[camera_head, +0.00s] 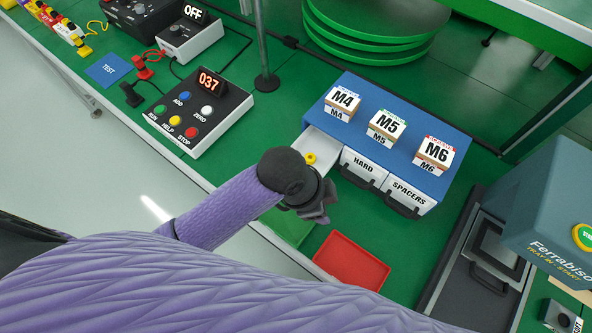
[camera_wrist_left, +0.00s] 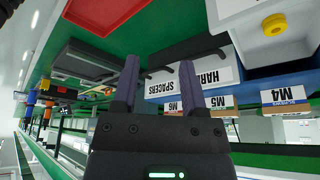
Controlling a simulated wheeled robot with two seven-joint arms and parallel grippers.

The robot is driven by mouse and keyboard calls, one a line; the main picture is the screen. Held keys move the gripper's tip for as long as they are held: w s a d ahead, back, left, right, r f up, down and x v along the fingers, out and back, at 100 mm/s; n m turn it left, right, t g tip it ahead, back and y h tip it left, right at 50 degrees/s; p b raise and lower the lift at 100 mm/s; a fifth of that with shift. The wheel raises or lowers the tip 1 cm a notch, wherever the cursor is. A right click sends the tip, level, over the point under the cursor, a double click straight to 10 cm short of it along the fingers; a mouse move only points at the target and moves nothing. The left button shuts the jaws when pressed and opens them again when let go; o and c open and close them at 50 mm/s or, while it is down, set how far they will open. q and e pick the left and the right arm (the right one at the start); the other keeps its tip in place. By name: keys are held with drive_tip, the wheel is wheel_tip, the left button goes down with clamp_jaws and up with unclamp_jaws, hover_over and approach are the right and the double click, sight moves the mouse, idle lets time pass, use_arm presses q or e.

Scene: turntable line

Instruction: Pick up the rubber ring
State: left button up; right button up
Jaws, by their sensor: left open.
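A small yellow ring (camera_head: 310,158), which I take for the rubber ring, lies in an open white drawer (camera_head: 327,146) at the left end of a blue cabinet (camera_head: 355,90). In the left wrist view the ring (camera_wrist_left: 274,25) shows at the upper right, in the drawer (camera_wrist_left: 252,42). My left gripper (camera_head: 318,203) is just in front of the open drawer in the head view, apart from the ring. Its two fingers (camera_wrist_left: 158,85) are spread with nothing between them. My right gripper is not in view.
Closed drawers marked HARD (camera_head: 364,168) and SPACERS (camera_head: 408,196) adjoin the open one. M4, M5 and M6 boxes (camera_head: 386,126) stand on the cabinet. A red tray (camera_head: 352,262) lies in front. A button panel (camera_head: 196,112) stands left, a grey-blue machine (camera_head: 550,215) right.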

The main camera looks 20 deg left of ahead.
use_arm(q)
drive_tip(key=w+a+r+m+g+y, duration=0.2)
drive_tip(key=w+a+r+m+y, duration=0.15)
drive_tip(key=w+a+m, duration=0.45)
drive_tip(key=shift+m+y, duration=0.25)
drive_tip(key=shift+m, duration=0.15)
drive_tip(key=f+b, duration=0.1)
drive_tip(key=f, duration=0.2)
drive_tip(key=f+b, duration=0.1)
drive_tip(key=f, duration=0.3)
drive_tip(key=w+d+f+b, duration=0.1)
drive_tip(key=f, duration=0.2)
drive_tip(key=shift+f+b, duration=0.3)
drive_tip(key=shift+r, duration=0.1)
clamp_jaws()
